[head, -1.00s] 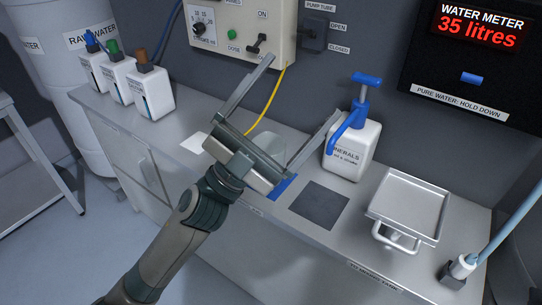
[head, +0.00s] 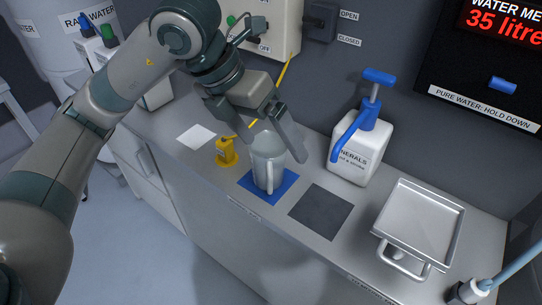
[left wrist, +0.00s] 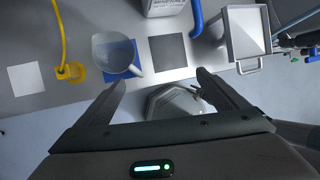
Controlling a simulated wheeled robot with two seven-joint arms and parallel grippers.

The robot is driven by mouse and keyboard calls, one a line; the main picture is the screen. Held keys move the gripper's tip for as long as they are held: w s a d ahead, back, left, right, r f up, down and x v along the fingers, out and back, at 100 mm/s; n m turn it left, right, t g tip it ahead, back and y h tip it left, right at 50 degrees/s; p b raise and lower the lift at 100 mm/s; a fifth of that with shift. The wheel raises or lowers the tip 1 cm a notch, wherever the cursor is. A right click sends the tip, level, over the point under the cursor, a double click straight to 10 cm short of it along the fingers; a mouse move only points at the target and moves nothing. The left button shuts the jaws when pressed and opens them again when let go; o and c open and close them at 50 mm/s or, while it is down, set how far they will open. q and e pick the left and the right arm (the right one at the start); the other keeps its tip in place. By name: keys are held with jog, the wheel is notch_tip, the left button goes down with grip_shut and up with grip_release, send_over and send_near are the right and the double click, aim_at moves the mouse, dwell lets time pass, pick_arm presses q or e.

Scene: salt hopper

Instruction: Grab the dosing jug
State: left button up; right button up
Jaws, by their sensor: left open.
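The dosing jug (head: 267,165) is a translucent grey jug standing upright on a blue mat (head: 250,190) on the counter, its handle towards the front edge. In the left wrist view the jug (left wrist: 111,52) is seen from above, with its handle to the lower right. My left gripper (head: 266,143) is open and empty, reaching down from the upper left near the jug's top in the head view. In the left wrist view the jug lies beyond the left finger of my gripper (left wrist: 160,79), not between the fingers. My right gripper is not in view.
To the right are a bare dark mat (head: 321,211), a white minerals container (head: 356,150) with blue pump, and a metal tray (head: 421,222). The wall dosing box (head: 268,25) is behind.

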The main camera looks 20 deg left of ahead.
pick_arm(q)
jog(key=w+a+r+n+t+y, duration=0.1)
jog(key=w+a+r+y, duration=0.1)
jog(key=a, duration=0.3)
jog(key=shift+w+a+n+t+y, duration=0.25)
jog(key=shift+w+n+t+y, duration=0.05)
jog(key=shift+w, duration=0.3)
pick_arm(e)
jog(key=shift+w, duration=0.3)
pick_arm(q)
jog(key=p, duration=0.1)
send_near(265, 149)
jog(key=x, duration=0.2)
jog(key=shift+w+f, duration=0.1)
jog(key=shift+f, duration=0.3)
jog(key=p+x, duration=0.1)
jog(key=x, duration=0.2)
jog(key=shift+w+d+f, duration=0.1)
jog(key=shift+w+f, duration=0.1)
jog(key=shift+f, duration=0.1)
jog(key=shift+w+d+f, duration=0.1)
jog(key=shift+w+f, duration=0.1)
jog(key=shift+f, duration=0.4)
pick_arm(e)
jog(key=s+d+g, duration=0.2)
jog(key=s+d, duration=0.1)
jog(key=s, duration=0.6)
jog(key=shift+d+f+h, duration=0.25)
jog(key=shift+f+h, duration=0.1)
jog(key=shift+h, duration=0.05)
